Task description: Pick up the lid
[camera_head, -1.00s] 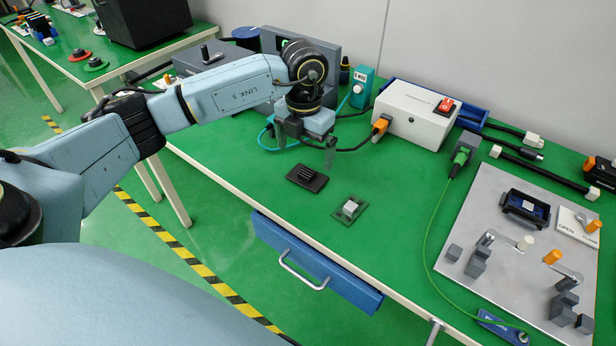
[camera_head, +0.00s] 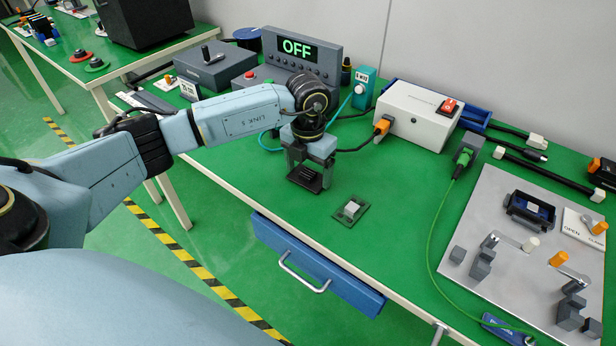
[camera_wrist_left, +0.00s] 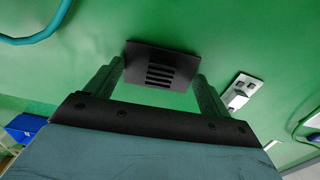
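The lid is most likely the small black plate with raised ribs (camera_head: 305,180), lying flat on the green table. My left gripper (camera_head: 309,171) is directly above it, pointing down, one finger on each side. In the left wrist view the lid (camera_wrist_left: 162,66) shows between the two spread fingertips (camera_wrist_left: 158,72), with green gaps beside it. The gripper is open and holds nothing. In the head view the gripper hides the lid's far part. My right gripper is in neither view.
A small board with a light block (camera_head: 351,209) lies just right of the lid. A white box with a red switch (camera_head: 418,115) and an orange plug stands behind. A grey panel (camera_head: 500,250) with levers is at right. The table in front is clear.

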